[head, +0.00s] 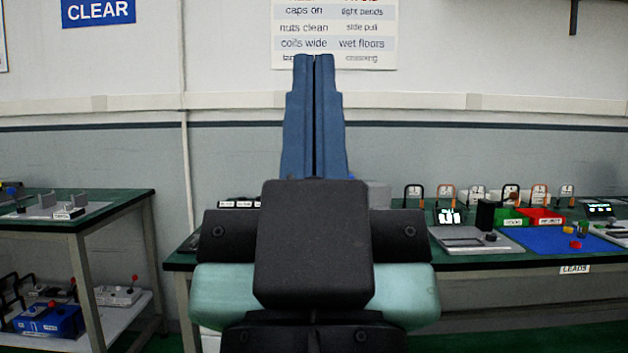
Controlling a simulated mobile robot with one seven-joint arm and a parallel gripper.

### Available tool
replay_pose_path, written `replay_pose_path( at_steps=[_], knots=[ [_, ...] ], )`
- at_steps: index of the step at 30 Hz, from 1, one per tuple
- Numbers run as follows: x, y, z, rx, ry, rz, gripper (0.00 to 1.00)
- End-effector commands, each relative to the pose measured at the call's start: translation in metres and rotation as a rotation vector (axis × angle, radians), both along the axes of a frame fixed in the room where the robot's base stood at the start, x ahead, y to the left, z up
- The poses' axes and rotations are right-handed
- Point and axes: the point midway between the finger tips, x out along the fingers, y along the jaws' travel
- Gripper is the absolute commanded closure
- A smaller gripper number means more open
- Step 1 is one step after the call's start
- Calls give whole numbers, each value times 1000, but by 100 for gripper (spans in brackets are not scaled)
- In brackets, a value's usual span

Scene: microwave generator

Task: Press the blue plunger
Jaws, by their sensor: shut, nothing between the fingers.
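My gripper (314,62) is in the middle of the head view, its two long blue fingers pointing up and side by side. It is shut and empty, in front of the wall and a printed sign. I cannot clearly make out a blue plunger. A small patch of blue shows at the right base of the fingers, but I cannot tell what it belongs to. My gripper body and wrist hide the bench behind them.
A green-topped bench (480,262) runs behind my arm to the right. On it are a grey device (465,240), green (513,216) and red (541,216) bins, a blue mat (555,241) and several padlock-like items. Another green-topped table (105,207) stands left, with a blue box (48,320) on its lower shelf.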

Motion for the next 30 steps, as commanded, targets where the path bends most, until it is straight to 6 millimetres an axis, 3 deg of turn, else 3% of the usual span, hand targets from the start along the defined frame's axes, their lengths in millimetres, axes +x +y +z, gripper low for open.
replay_pose_path(
  at_steps=[1,18,23,30],
  knots=[
    [0,0,38,0,-1,0,100],
    [0,1,228,-1,0,2,100],
    [0,1,251,-1,0,2,100],
    [0,1,250,-1,0,2,100]
  ],
)
